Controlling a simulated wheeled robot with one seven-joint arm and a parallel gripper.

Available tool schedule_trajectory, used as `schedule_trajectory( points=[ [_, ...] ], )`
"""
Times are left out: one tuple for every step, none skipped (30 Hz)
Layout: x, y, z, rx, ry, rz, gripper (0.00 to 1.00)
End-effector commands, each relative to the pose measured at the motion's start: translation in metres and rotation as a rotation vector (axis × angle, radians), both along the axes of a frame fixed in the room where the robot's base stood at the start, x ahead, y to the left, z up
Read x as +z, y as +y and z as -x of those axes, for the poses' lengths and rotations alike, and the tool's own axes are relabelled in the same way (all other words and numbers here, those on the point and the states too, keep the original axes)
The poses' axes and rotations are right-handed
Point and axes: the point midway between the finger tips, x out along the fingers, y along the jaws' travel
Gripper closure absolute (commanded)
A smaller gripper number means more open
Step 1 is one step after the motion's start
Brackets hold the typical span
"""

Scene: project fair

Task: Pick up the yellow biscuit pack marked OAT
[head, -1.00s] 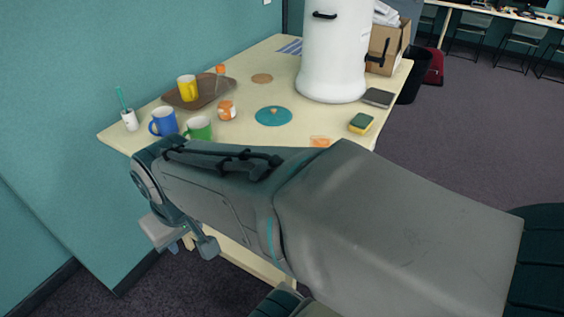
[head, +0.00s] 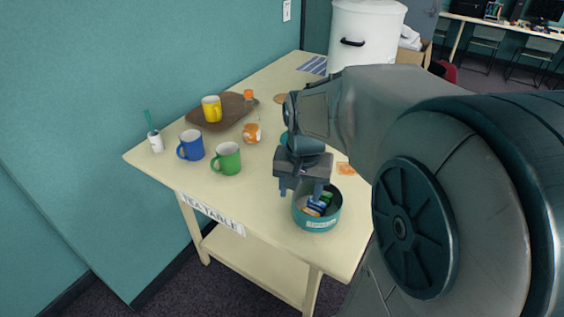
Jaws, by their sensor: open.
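My gripper (head: 300,189) points down with its two fingers apart, in front of and above a round teal tin (head: 317,224) at the table's front edge. It holds nothing that I can see. Several small packs lie in the tin; a blue one (head: 315,204) shows, with bits of green and orange-yellow beside it. I cannot make out the word OAT on any of them, and the gripper and the tin's wall hide part of the contents. The label on the tin is too small to read.
On the tea table (head: 260,205) stand a green mug (head: 228,160), a blue mug (head: 191,146), an orange-labelled jar (head: 252,134) and a brown tray (head: 235,108) with a yellow mug (head: 211,109). A large white urn (head: 366,35) stands behind my arm.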

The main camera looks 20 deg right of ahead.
Motion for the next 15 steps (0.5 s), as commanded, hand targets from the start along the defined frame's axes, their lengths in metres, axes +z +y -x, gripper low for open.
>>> schedule_trajectory(
  points=[
    [0.01,-0.014,-0.011,-0.079,0.026,-0.01,0.45],
    [0.01,-0.021,-0.016,-0.123,0.036,-0.015,0.45],
    [0.011,-0.029,-0.022,-0.176,0.05,-0.021,0.45],
    [0.011,-0.035,-0.027,-0.212,0.058,-0.024,0.45],
    [0.011,-0.04,-0.03,-0.245,0.066,-0.027,0.45],
    [0.011,-0.047,-0.035,-0.283,0.074,-0.031,0.45],
    [0.01,-0.051,-0.037,-0.306,0.08,-0.033,0.45],
    [0.01,-0.054,-0.039,-0.327,0.085,-0.036,0.45],
    [0.01,-0.058,-0.042,-0.349,0.09,-0.037,0.45],
    [0.008,-0.06,-0.043,-0.362,0.093,-0.038,0.45],
    [0.007,-0.061,-0.044,-0.372,0.096,-0.039,0.45],
    [0.004,-0.063,-0.044,-0.38,0.099,-0.04,0.45],
    [0.001,-0.063,-0.045,-0.384,0.101,-0.04,0.45],
    [-0.003,-0.063,-0.045,-0.386,0.103,-0.041,0.45],
    [-0.009,-0.064,-0.045,-0.387,0.103,-0.041,0.45]
  ],
)
